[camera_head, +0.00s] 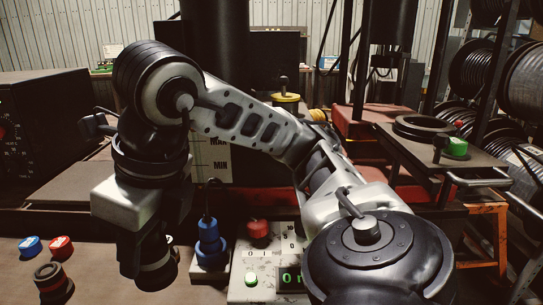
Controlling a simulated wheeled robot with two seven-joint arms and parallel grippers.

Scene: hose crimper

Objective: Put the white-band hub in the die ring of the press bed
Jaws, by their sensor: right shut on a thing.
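My right gripper (151,262) points down at the lower left, in front of the control panel. It is shut on a dark round hub with a pale band (155,265), which looks like the white-band hub; the fingers partly hide it. A black ring (425,127) lies on a dark plate (395,145) at the right, which may be the die ring on the press bed. I cannot tell for sure. My right arm spans the middle and hides much behind it. My left gripper is not in view.
A red-banded hub (53,283), blue cap (30,245) and red cap (60,246) are on the bench at left. A blue fitting (210,245) stands next to the panel with a red button (258,229). A green-topped piece (456,147) is near the black ring.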

